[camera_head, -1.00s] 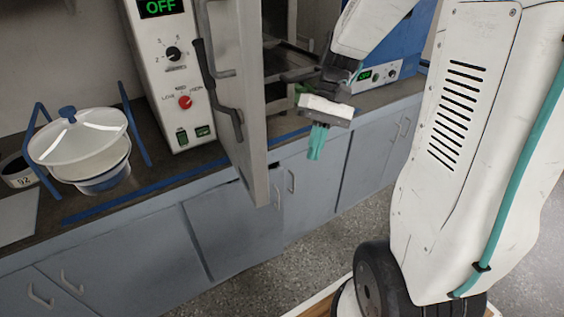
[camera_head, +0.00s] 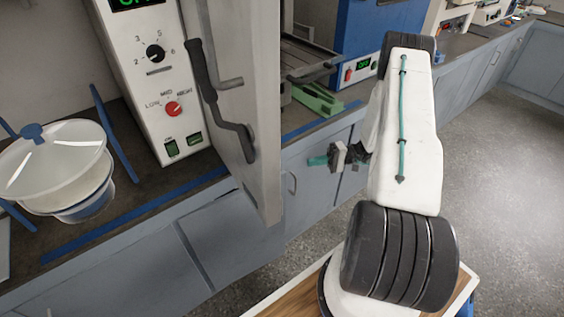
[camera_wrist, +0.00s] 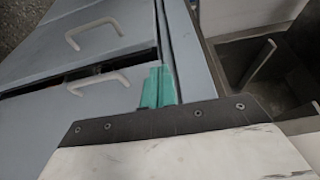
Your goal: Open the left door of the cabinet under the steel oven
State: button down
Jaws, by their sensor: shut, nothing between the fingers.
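The grey-blue left cabinet door (camera_head: 228,245) shows below the steel oven (camera_head: 140,75) in the head view. The open oven door (camera_head: 240,110) hangs in front of its upper right part and hides its handle there. The right cabinet door's handle (camera_head: 292,184) is visible. My gripper (camera_head: 318,160) is shut and empty, its teal fingers pointing left near the cabinet fronts. In the wrist view, the teal fingers (camera_wrist: 157,87) lie over a grey front beside a pale handle (camera_wrist: 100,80). Another handle (camera_wrist: 95,29) lies across a dark gap between two fronts.
The oven door with its dark handle (camera_head: 212,95) juts out over the floor side. A white-lidded pan (camera_head: 62,165) stands on the counter at left. A blue oven (camera_head: 348,40) stands at right. Grey floor (camera_head: 500,200) is open at right.

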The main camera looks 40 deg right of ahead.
jog(key=shift+t, duration=0.4)
jog(key=x, duration=0.3)
jog(key=f+x, duration=0.1)
jog(key=x, duration=0.6)
jog(key=shift+w+d+f, duration=0.15)
jog(key=shift+w, duration=0.1)
